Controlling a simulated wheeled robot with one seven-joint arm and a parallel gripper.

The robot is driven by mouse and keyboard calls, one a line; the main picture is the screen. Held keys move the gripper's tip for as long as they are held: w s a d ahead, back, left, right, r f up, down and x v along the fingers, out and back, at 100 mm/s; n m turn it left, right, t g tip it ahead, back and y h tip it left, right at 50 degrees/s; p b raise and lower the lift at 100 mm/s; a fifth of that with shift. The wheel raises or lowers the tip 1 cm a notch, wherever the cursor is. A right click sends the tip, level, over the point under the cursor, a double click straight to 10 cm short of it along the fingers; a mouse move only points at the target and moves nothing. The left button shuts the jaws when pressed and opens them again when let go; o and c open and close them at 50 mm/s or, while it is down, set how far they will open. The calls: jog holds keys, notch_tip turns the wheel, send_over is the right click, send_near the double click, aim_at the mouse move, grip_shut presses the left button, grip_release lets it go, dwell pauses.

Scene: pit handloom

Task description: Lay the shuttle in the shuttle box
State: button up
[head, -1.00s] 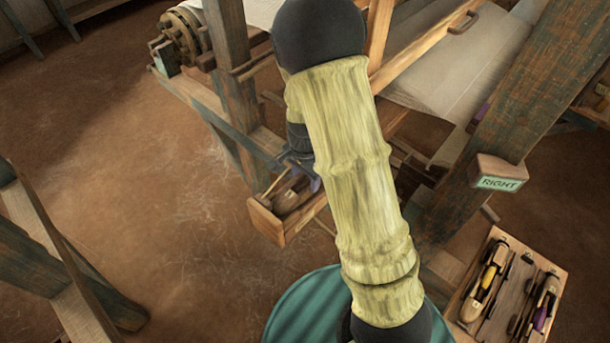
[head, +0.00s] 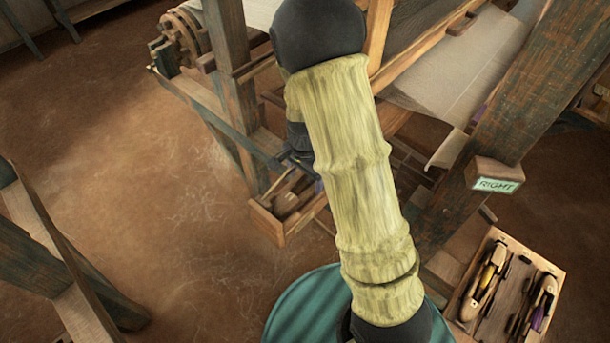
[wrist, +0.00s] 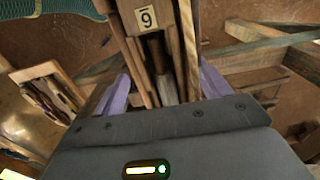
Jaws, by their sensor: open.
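The shuttle box (head: 262,222) is a narrow open wooden trough at the loom's near side in the head view. In the wrist view its end wall (wrist: 127,17) carries a plate with a single digit. A dark brown piece with a pale grey part, apparently the shuttle (wrist: 166,88), lies lengthwise between the box walls. It shows as a brown shape in the box in the head view (head: 287,202). My gripper (wrist: 163,82) is open, its two purple fingers apart on either side of the box. Whether they touch anything is hidden; my arm covers much of the gripper in the head view.
A wooden tray (head: 500,239) with several shuttles, some with yellow or purple yarn, stands at the lower right; it also shows in the wrist view (wrist: 62,70). A loom post (head: 520,105) with a RIGHT sign (head: 496,185) rises right of my arm.

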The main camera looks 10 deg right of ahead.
jog(key=shift+w+r+p, duration=0.15)
jog(key=shift+r+p, duration=2)
jog(key=shift+r, duration=0.45)
jog(key=shift+r+p, duration=0.6)
jog(key=shift+r, duration=0.15)
jog(key=shift+s, duration=0.25)
jog(key=s+d+r+n+t+b, duration=0.1)
jog(key=s+d+n+b, duration=0.1)
jog(key=s+n+b, duration=0.2)
jog(key=s+d+r+n+t+b, duration=0.1)
jog(key=s+n+b, duration=0.4)
jog(key=s+n, duration=0.1)
jog(key=shift+s+d+r+n+t, duration=0.3)
jog(key=shift+s+d+n, duration=0.1)
jog(key=shift+s, duration=0.3)
